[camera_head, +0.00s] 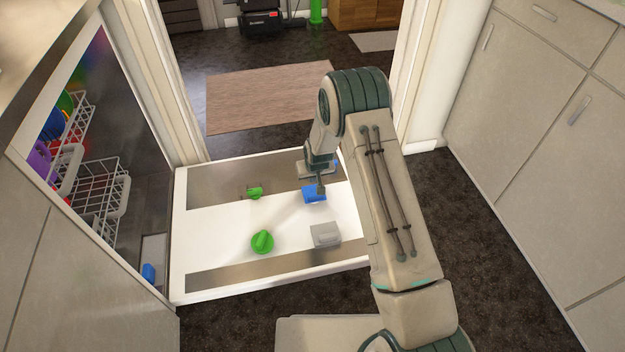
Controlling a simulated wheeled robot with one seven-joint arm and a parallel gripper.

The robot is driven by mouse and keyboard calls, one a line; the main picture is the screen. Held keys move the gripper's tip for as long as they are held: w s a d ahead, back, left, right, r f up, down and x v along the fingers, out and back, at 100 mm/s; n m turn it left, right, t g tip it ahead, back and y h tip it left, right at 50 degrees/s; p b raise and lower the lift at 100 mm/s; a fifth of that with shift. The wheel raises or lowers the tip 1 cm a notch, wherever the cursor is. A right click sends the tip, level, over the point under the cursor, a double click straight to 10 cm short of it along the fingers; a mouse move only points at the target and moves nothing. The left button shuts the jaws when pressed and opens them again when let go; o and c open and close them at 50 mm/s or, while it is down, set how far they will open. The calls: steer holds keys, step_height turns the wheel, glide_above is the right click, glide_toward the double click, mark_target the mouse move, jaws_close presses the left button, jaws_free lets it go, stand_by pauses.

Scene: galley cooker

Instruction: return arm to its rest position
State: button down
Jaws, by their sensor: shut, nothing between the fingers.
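My arm reaches from the bottom right up and over the open white door, bent at a grey-and-green elbow. My gripper (320,189) points down over the right part of the door. It is shut and looks empty. A small blue block-like part (312,196) is right at the fingertips in the picture. I cannot tell whether they touch. The open door (215,228) lies flat, its inner face up.
A green knob-like part (262,241), a smaller green piece (255,192) and a grey box (325,235) are on the door. Left, wire racks (95,195) hold coloured items. Cabinets (535,130) stand right. A brown mat (265,97) lies beyond the doorway.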

steer(key=s+d+f+p, duration=0.2)
steer(key=s+f, duration=0.2)
steer(key=s, duration=0.5)
steer(key=s+d+r+p, duration=0.2)
steer(key=r+p, duration=0.3)
steer(key=r, duration=0.9)
steer(key=s+d+r+m+p, duration=0.15)
steer(key=r+p, duration=0.35)
steer(key=r, duration=0.9)
steer(key=s+d+r+p, duration=0.25)
steer(key=r+p, duration=0.25)
steer(key=r, duration=0.9)
steer(key=s+d+r+p, duration=0.3)
steer(key=s+r+p, duration=0.4)
steer(key=s+r, duration=0.3)
steer(key=s+d+r+m+g+h+p, duration=0.1)
steer(key=s+d+r+p, duration=0.2)
steer(key=r, duration=1.6)
steer(key=s+p, duration=0.4)
steer(key=s, duration=0.3)
steer(key=shift+s+d+p, duration=0.25)
steer(key=shift+d+p, duration=0.15)
steer(key=shift+a, duration=0.1)
